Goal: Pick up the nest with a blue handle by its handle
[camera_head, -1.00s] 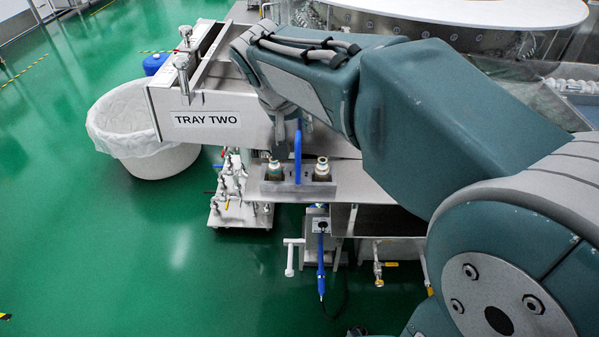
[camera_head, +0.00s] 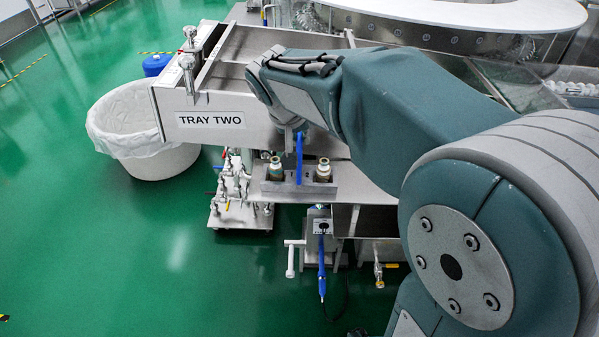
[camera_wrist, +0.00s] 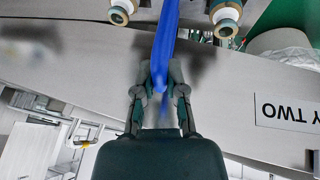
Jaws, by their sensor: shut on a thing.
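The nest is a small grey metal holder (camera_head: 299,190) with an upright blue handle (camera_head: 299,160) at its middle. It carries two small bottles with pale caps, a left one (camera_head: 276,168) and a right one (camera_head: 323,170). It sits on a metal ledge below the tray front. In the wrist view the blue handle (camera_wrist: 166,40) runs down between the fingers of my gripper (camera_wrist: 161,78), which is shut on it. In the head view my gripper (camera_head: 294,130) is at the handle's top, partly hidden by my arm. I cannot tell any gap under the nest.
A white lined bin (camera_head: 150,135) is on the floor at left. Valves and pipes (camera_head: 232,190) are below the ledge. The green floor at the front left is clear.

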